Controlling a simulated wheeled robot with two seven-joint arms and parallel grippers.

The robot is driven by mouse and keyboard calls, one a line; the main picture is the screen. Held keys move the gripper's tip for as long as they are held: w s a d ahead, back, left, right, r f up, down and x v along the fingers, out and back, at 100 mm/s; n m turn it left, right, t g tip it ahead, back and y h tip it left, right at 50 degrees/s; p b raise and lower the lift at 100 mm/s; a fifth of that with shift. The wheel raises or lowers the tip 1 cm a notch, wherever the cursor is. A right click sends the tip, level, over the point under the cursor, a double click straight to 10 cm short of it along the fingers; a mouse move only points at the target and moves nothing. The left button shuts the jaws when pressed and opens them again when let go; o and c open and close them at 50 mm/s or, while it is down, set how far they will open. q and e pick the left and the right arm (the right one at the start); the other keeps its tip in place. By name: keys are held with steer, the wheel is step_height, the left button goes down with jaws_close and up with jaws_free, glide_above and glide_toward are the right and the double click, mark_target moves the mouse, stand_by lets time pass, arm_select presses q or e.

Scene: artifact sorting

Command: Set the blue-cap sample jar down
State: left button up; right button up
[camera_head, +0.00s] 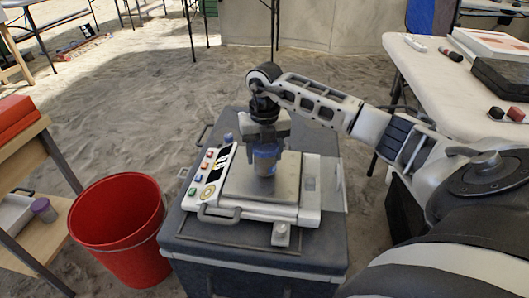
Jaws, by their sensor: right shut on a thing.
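The blue-cap sample jar (265,164) is upright on or just above the flat metal plate of the scale-like device (241,192). I cannot tell whether its base touches the plate. My right gripper (266,146) is shut on the jar from above, around its upper part, and hides most of the cap. My left gripper is out of view.
The device sits on a dark grey case (188,250). A red bucket (118,228) stands on the sand to its left. A wooden shelf with a purple-lidded jar (43,210) is at far left. A white table (432,72) with dark boxes is at right.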

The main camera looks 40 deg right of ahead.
steer(key=shift+f, duration=0.15)
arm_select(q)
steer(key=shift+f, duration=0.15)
arm_select(e)
steer(key=o, duration=1)
steer(key=shift+o, duration=0.2)
step_height(320, 180, up, 6)
steer(key=shift+r+p, duration=0.2)
steer(key=shift+p, duration=0.95)
step_height(320, 180, up, 5)
steer(key=shift+r+p, duration=0.15)
steer(key=shift+p, duration=0.65)
steer(key=shift+r, duration=0.35)
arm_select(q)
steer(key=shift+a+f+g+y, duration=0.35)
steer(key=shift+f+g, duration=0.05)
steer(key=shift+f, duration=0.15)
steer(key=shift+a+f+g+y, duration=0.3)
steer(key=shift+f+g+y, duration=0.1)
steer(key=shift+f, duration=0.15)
